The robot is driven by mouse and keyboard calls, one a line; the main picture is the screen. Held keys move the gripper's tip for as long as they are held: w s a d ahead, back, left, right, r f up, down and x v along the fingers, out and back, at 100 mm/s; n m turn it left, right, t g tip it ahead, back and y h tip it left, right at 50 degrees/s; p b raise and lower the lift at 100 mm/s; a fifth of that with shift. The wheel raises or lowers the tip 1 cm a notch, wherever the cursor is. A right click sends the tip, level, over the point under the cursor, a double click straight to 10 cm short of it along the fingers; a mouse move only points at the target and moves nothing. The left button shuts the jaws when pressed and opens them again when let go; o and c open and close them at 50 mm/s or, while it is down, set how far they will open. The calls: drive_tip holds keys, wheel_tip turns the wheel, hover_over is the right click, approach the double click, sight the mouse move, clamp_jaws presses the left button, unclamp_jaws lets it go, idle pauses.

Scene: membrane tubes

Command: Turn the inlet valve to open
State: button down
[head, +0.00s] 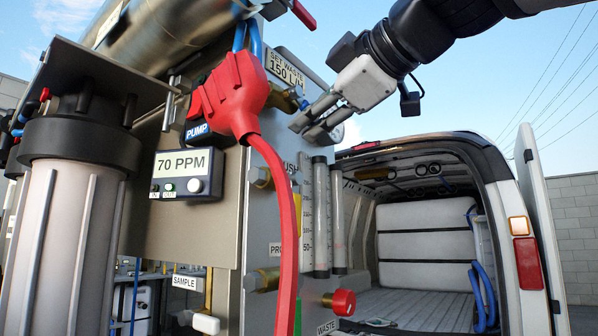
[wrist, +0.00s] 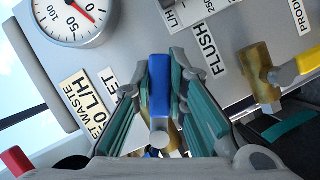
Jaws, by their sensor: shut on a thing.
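In the wrist view, a blue valve handle (wrist: 159,88) stands between the two fingers of my gripper (wrist: 160,72), which is shut on it. A brass valve body shows only in part below the handle, behind the fingers. A label ending in "ET" (wrist: 122,92) is beside it, its first letters covered. In the head view, my gripper (head: 312,118) is at the upper right edge of the panel (head: 228,215).
A brass valve with a yellow handle (wrist: 262,78) sits right of the FLUSH label (wrist: 212,50), and a gauge (wrist: 70,18) is at upper left. In the head view, a red plug (head: 232,95) and its cable hang before the panel. An open van (head: 430,240) stands behind.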

drive_tip(key=shift+w+r+n+b, duration=0.1)
drive_tip(key=shift+n+b, duration=0.3)
drive_tip(key=shift+b, duration=0.05)
drive_tip(key=shift+r, duration=0.1)
drive_tip(key=c, duration=1.6)
unclamp_jaws()
drive_tip(key=shift+o, duration=0.2)
drive_tip(key=v, duration=1.2)
drive_tip(key=shift+c, duration=0.6)
